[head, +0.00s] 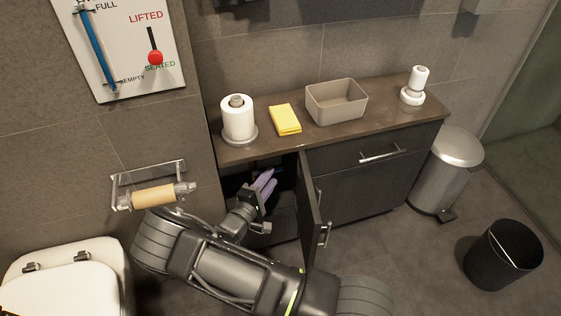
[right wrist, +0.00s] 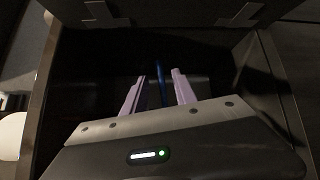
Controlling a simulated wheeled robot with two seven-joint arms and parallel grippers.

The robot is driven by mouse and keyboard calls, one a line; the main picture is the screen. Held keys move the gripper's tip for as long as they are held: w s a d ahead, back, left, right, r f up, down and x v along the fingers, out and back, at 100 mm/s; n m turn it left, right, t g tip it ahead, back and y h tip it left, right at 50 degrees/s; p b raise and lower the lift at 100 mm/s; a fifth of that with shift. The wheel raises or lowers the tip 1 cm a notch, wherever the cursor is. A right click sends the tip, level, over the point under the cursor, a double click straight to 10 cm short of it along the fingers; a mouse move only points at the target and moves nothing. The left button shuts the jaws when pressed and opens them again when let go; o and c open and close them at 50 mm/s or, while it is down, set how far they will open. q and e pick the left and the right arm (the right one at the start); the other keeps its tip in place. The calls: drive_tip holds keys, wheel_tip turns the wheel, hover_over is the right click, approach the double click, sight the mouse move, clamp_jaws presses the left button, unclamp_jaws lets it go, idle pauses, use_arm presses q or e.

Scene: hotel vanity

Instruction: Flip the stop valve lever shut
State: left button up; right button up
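My right gripper (head: 264,184) has purple fingers and reaches into the open, dark cabinet (head: 285,205) under the counter. In the right wrist view its two fingers (right wrist: 158,88) stand apart with a gap between them. A thin, upright blue bar (right wrist: 160,82), which looks like the valve lever, shows in that gap, nearer the right finger. I cannot tell whether it lies between the fingertips or beyond them. No finger visibly touches it. The valve body and pipe are lost in the dark. My left gripper is not in view.
The cabinet door (head: 311,215) stands open just right of my right gripper. The counter (head: 300,131) above holds a paper roll (head: 239,120), a yellow cloth (head: 285,119) and a beige bin (head: 337,104). A toilet (head: 70,280) and roll holder (head: 152,194) are at left.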

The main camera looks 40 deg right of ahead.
drive_tip(key=shift+d, duration=0.15)
drive_tip(key=b+x, duration=0.1)
drive_tip(key=x, duration=0.6)
drive_tip(key=shift+w+d, duration=0.2)
clamp_jaws()
idle(1.2)
